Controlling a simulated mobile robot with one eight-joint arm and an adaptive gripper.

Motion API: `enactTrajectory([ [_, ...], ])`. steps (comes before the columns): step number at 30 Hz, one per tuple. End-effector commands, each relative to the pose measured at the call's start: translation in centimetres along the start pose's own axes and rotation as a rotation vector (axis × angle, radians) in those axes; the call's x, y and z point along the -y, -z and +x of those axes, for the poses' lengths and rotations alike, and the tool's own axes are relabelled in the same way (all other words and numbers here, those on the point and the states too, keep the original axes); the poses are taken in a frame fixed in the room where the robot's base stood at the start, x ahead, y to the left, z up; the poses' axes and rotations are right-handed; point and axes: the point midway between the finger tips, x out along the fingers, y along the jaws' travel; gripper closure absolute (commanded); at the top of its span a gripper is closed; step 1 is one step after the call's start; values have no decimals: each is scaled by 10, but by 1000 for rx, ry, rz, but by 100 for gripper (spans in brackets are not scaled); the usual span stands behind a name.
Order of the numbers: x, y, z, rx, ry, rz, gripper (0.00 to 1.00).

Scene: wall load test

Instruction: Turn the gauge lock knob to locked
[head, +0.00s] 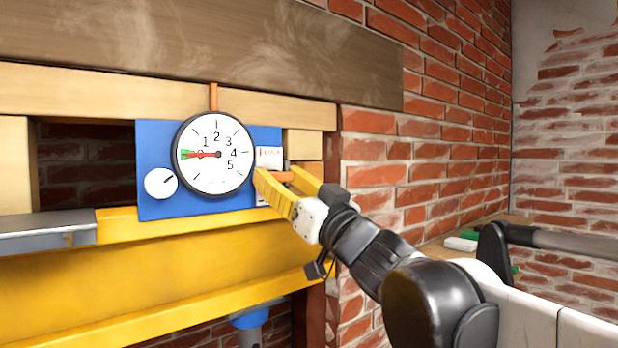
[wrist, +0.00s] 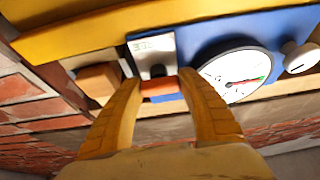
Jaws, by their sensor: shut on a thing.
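My gripper (head: 278,173) is at the right edge of the blue panel (head: 152,148). Its yellow fingers are shut on a small orange handle (wrist: 158,87), which also shows between the fingers in the head view (head: 285,177). The handle is at a white plate (wrist: 152,47) with small print that I cannot read. The round white gauge (head: 214,155) is left of my gripper, with its red needle pointing left at a green mark. A white round knob (head: 160,183) with a dark pointer line sits left of the gauge, apart from my gripper. The frames do not label either control clearly.
A yellow beam (head: 150,265) runs below the panel, with a grey metal piece (head: 48,224) at left. Wooden beams (head: 200,35) run above. A brick wall (head: 430,130) stands at right. A wooden block (wrist: 98,83) sits close beside my fingers.

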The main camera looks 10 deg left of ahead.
Motion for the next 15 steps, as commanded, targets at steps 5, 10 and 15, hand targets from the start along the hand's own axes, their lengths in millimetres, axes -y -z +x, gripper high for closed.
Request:
enactTrajectory([
  [5, 0, 0, 0, -1, 14, -32, 85],
  [10, -1, 0, 0, -1, 46, -112, 85],
  [15, -2, 1, 0, -1, 98, -238, 85],
])
